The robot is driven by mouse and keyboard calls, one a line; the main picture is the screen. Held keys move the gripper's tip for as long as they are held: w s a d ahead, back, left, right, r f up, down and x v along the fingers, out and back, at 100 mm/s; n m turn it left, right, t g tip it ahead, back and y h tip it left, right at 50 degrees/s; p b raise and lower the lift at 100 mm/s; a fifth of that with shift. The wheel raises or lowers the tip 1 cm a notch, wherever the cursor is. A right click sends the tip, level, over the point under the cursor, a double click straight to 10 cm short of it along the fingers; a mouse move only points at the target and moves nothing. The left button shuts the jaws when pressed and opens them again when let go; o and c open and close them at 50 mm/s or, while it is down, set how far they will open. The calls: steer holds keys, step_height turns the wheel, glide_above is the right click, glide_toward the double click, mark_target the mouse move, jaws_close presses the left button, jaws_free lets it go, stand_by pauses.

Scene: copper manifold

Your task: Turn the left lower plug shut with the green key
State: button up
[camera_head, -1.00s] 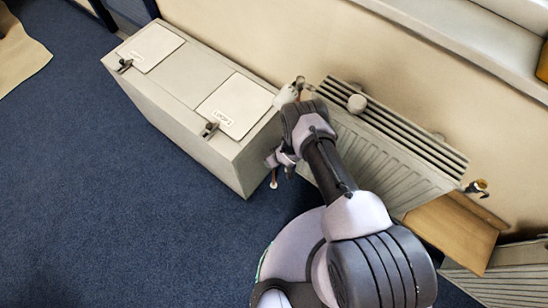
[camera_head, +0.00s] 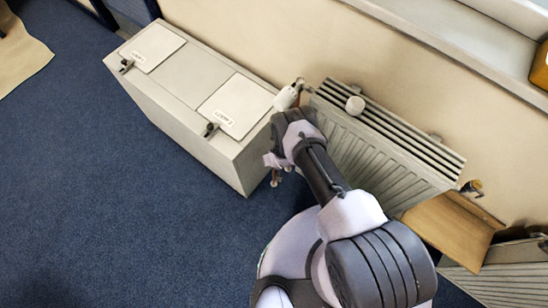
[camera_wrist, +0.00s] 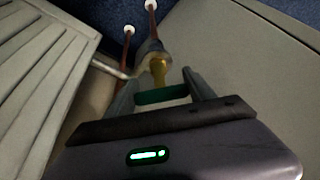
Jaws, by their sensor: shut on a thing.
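In the wrist view my gripper (camera_wrist: 160,88) is shut on the green key (camera_wrist: 162,96), which lies crosswise between the two fingers. A brass fitting (camera_wrist: 158,70) with a grey top stands just beyond the key, in line with it. I cannot tell whether the key is seated on a plug or only overlaps it in the picture. The key and the left lower plug cannot be made out there.
The grey cabinet (camera_head: 190,120) stands close on the left and the ribbed radiator (camera_head: 385,150) close on the right, leaving a narrow gap. Copper pipes with white collars (camera_wrist: 128,30) run to the blue carpet. A white valve head (camera_head: 287,97) sits at the wall. Carpet in front is clear.

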steer(key=shift+f+m+h+b, duration=0.2)
steer(key=shift+m+h+b, duration=0.15)
steer(key=shift+m, duration=0.35)
steer(key=shift+r+m, duration=0.1)
steer(key=shift+m, duration=0.4)
steer(key=shift+b, duration=0.35)
steer(key=shift+m+h+b, duration=0.25)
steer(key=shift+m+b, duration=0.05)
steer(key=shift+b, duration=0.05)
steer(key=shift+m+b, duration=0.6)
steer(key=shift+b, duration=0.15)
steer(key=shift+h, duration=0.3)
steer(key=shift+s+m, duration=0.1)
steer(key=shift+m, duration=0.2)
steer(key=shift+b, duration=0.3)
